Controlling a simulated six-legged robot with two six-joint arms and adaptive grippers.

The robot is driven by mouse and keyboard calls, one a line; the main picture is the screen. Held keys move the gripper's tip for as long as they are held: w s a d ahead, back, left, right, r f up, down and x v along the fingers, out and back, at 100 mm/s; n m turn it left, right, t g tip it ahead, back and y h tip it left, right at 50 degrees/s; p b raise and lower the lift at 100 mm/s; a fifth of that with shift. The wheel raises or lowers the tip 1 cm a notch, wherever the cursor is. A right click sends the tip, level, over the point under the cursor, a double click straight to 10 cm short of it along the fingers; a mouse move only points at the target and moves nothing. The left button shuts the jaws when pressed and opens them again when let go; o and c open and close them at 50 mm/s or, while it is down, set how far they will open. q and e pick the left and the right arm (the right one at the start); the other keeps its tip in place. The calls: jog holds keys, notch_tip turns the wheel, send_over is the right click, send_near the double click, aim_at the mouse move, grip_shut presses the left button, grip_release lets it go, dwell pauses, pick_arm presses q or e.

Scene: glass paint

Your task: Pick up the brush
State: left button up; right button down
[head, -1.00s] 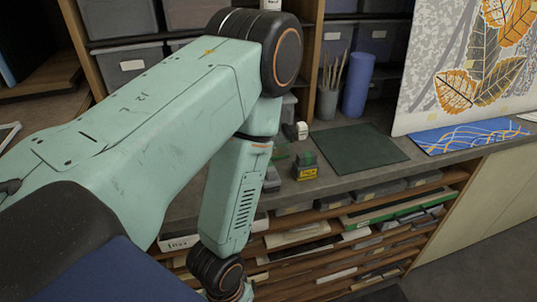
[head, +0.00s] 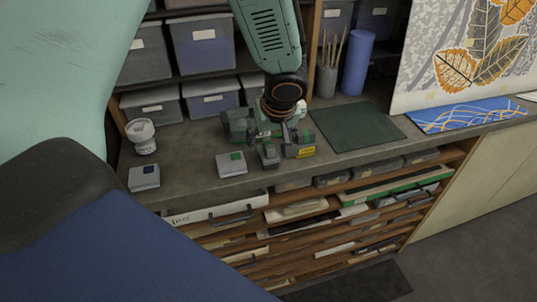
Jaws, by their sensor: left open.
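Several thin brushes (head: 331,46) with pale wooden handles stand upright in a grey cup (head: 325,80) at the back of the counter. My left gripper (head: 277,137) points down over the counter, left of and nearer than the cup, and is apart from the brushes. It is open; its fingers are small and partly blend with the dark little jars around it. I cannot tell if it touches any of them. My right gripper is not in view.
A blue roll (head: 357,63) stands right of the cup. A dark green mat (head: 355,127) lies in front. A yellow-labelled jar (head: 304,146), a green-marked box (head: 231,164), a blue-marked box (head: 144,178) and a white tub (head: 142,137) stand on the counter.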

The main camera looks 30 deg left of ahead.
aim_at(269, 146)
pick_arm(q)
jog(key=shift+x, duration=0.85)
jog(key=x, duration=0.4)
jog(key=shift+d+f, duration=0.2)
jog(key=shift+f, duration=0.05)
jog(key=shift+a+f, duration=0.1)
jog(key=shift+a, duration=0.1)
jog(key=shift+d, duration=0.15)
jog(key=c, duration=1.3)
notch_tip(269, 146, up, 10)
jog(key=shift+r+p, duration=0.1)
jog(key=shift+p, duration=0.7)
jog(key=shift+w, duration=0.1)
